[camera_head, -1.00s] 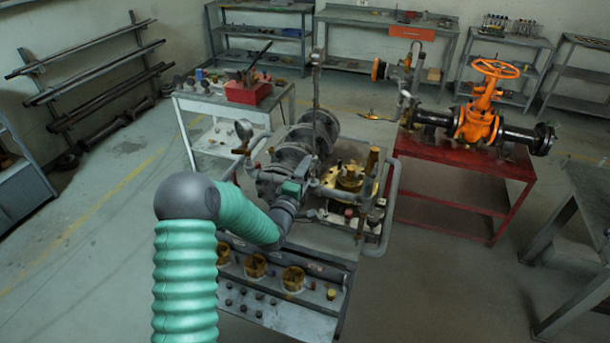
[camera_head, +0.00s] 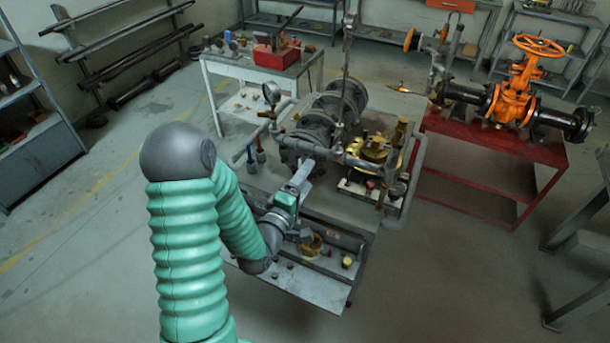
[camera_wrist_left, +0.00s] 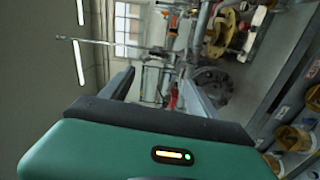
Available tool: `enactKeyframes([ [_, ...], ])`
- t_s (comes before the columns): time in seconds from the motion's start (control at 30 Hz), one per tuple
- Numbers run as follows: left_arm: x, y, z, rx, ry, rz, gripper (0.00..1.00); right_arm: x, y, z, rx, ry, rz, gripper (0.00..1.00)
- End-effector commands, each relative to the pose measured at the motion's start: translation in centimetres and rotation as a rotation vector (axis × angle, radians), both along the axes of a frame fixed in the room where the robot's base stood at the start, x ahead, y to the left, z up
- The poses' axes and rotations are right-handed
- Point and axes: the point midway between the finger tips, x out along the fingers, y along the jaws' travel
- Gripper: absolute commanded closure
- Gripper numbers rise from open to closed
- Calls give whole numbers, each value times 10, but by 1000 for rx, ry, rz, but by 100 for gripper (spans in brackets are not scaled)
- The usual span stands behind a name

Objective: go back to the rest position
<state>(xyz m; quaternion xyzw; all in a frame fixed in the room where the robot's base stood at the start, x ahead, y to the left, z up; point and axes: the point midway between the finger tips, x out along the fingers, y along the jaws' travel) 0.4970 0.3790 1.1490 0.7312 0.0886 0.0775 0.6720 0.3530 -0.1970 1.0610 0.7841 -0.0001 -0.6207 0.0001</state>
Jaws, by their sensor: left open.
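My left arm, in a green ribbed sleeve, comes in from the lower left of the head view. My left gripper (camera_head: 298,180) is over the front part of the grey workbench (camera_head: 338,222), close to the dark pipe assembly (camera_head: 312,138). I cannot tell whether it touches the pipework. In the left wrist view the two grey fingers (camera_wrist_left: 160,92) stand apart, with nothing visible held between them. My right gripper is in neither view.
A gold-coloured fitting (camera_head: 374,150) stands on the workbench. An orange gate valve (camera_head: 516,95) is on a red table (camera_head: 500,165) to the right. A white cart (camera_head: 232,72) stands behind the bench at left. The floor left of my arm is clear.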

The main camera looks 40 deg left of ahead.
Motion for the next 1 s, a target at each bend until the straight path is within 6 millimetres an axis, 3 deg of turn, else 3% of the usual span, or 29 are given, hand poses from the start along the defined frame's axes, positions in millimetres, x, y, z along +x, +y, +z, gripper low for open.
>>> enactKeyframes([
  [0.47, 2, -4, -5, 27, 31, -12, 31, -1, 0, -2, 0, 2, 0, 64],
  [0.57, 11, -25, -24, 156, 187, -75, 31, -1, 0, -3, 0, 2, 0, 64],
  [0.67, 12, -58, -55, 389, 452, -200, 31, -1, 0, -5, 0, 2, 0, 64],
  [0.8, -20, -103, -90, 729, 824, -458, 31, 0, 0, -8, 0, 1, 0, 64],
  [1.0, -101, -159, -102, 1045, 1150, -920, 31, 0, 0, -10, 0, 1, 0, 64],
])
